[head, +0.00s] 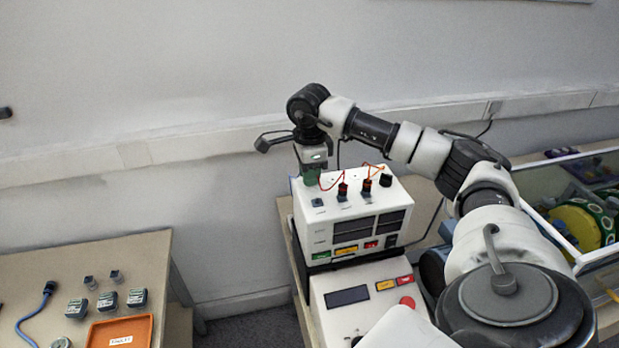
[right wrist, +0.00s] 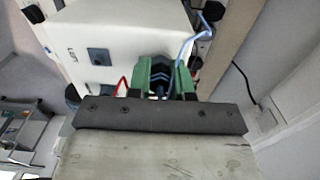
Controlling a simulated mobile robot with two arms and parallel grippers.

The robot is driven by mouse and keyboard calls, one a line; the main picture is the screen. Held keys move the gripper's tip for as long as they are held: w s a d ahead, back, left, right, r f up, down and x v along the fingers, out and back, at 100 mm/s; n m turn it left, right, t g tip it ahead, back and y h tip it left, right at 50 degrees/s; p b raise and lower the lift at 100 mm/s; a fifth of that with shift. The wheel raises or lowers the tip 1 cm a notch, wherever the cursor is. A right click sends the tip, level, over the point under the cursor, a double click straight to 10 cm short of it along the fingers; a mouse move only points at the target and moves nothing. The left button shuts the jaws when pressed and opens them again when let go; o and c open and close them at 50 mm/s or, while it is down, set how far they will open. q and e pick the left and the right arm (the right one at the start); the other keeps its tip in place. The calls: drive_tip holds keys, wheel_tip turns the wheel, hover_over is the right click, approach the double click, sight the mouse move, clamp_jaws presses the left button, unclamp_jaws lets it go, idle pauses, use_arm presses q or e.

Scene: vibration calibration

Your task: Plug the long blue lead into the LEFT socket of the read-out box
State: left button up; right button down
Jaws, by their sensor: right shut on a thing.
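The white read-out box (head: 350,222) stands on the right-hand bench. Its upper face has a dark blue-grey socket (head: 318,202) at the left, which looks empty and also shows in the right wrist view (right wrist: 98,56) beside a small printed label. My right gripper (head: 311,178), with green fingers, is at the box's back left corner, just behind that socket. In the right wrist view its fingers (right wrist: 161,80) are shut on a dark plug (right wrist: 158,78). A blue lead (right wrist: 188,45) runs up from there. Whether the plug touches the box is unclear. My left gripper is out of view.
A console with a red button (head: 407,302) is in front. The left table (head: 110,255) holds another blue cable (head: 35,315), small blocks (head: 108,301) and an orange tray (head: 148,325).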

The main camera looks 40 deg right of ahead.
drive_tip(key=shift+r, duration=0.3)
drive_tip(key=shift+r+p, duration=1.35)
drive_tip(key=shift+r, duration=0.35)
drive_tip(key=s+a, duration=0.1)
drive_tip(key=s, duration=0.1)
drive_tip(key=s+a, duration=0.1)
drive_tip(key=s, duration=0.1)
drive_tip(key=s+a+r, duration=0.1)
drive_tip(key=s, duration=0.1)
drive_tip(key=shift+a, duration=0.15)
drive_tip(key=shift+f+b, duration=0.75)
drive_tip(key=shift+b, duration=0.2)
drive_tip(key=shift+w+f+b, duration=0.15)
drive_tip(key=shift+f+b, duration=0.5)
drive_tip(key=shift+f, duration=0.15)
